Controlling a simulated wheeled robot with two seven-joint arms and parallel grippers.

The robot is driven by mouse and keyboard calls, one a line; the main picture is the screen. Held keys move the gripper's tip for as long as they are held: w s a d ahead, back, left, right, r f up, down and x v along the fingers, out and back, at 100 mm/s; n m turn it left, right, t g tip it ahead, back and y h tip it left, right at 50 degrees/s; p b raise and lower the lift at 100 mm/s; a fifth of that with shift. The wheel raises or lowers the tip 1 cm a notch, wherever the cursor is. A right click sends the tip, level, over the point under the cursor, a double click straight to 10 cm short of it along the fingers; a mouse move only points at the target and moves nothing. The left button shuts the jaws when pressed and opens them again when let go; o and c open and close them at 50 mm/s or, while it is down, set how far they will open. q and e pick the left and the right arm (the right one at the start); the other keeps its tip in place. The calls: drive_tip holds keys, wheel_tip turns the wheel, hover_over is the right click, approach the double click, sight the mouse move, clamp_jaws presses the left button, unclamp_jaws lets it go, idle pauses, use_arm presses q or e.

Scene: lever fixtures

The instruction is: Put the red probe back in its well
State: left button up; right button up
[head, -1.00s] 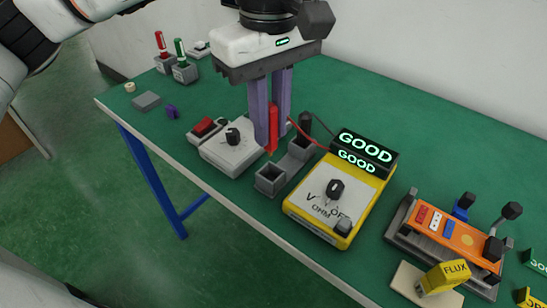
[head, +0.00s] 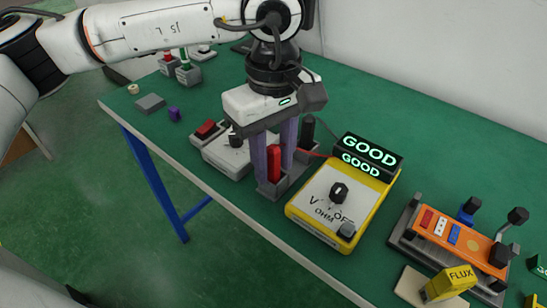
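The red probe (head: 274,163) stands upright at the front grey well (head: 268,190), beside the yellow meter. Its lower end is hidden in the well. My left gripper (head: 273,172) points down around the probe, one purple finger on each side. The fingers look spread, with a gap between them in which the probe shows; contact is hard to judge. The yellow meter (head: 320,212) has a black dial, and its display (head: 366,155) reads GOOD. My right gripper is not in view.
A grey box with a red switch (head: 207,129) stands just left of the gripper. A black probe (head: 308,128) is behind it. An orange lever fixture (head: 455,240) and a yellow FLUX piece (head: 450,282) are at right. The table's front edge is close to the well.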

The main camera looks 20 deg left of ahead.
use_arm(q)
drive_tip(key=shift+r, duration=0.1)
wheel_tip(320, 180, up, 12)
drive_tip(key=shift+r+p, duration=0.1)
drive_tip(key=shift+p, duration=0.45)
